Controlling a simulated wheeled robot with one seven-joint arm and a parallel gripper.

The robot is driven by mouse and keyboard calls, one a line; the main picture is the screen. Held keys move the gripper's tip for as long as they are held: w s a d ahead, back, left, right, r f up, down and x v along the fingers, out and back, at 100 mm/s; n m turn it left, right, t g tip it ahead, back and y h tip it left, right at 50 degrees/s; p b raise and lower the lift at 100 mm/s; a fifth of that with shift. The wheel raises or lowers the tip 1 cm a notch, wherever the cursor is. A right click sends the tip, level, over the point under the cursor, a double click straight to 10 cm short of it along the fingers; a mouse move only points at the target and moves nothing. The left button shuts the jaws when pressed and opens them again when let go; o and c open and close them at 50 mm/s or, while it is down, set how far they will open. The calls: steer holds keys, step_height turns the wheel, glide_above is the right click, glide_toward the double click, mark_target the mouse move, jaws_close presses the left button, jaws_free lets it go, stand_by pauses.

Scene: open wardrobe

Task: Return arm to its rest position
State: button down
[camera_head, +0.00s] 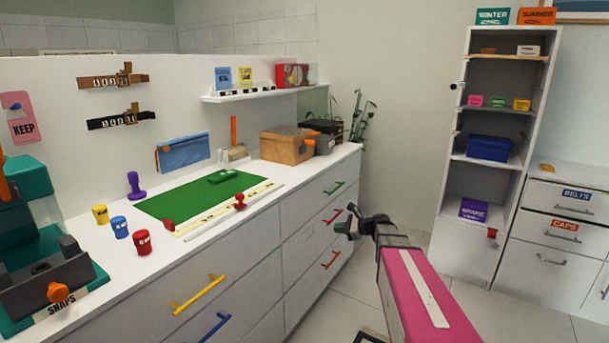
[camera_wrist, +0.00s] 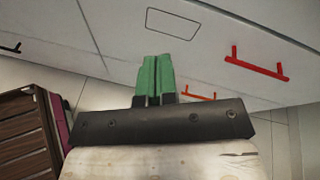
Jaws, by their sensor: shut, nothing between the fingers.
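My gripper (camera_head: 346,229) is in front of the white drawer unit's right end, below the worktop and apart from the drawers as far as I can tell. Its arm comes up from the lower right with a pink link. In the wrist view my gripper's green fingers (camera_wrist: 155,76) are together with nothing between them. The drawer fronts and a red handle (camera_wrist: 257,63) show beyond the fingers.
The worktop (camera_head: 115,251) carries a green mat (camera_head: 190,200), coloured spools and a wooden box (camera_head: 287,146). An open wardrobe (camera_head: 452,222) stands at the right, beside drawers labelled BELTS and CAPS (camera_head: 562,230). The wrist view shows a brown slatted crate (camera_wrist: 25,140). Open floor lies between the units.

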steer(key=s+f+n+g+h, duration=0.2)
steer(key=s+f+n+h, duration=0.1)
steer(key=s+n, duration=0.3)
steer(key=s+d+f+n+g+h, duration=0.1)
steer(key=s+n+h, duration=0.4)
steer(key=s, duration=0.6)
steer(key=s+d+f+n+g+h, duration=0.1)
steer(key=s+f+n+g+h, duration=0.2)
steer(key=s+n, duration=0.4)
steer(key=shift+s+f+n+h, duration=0.4)
steer(key=shift+s+f+h, duration=0.4)
steer(key=shift+f, duration=0.45)
steer(key=shift+w, duration=0.1)
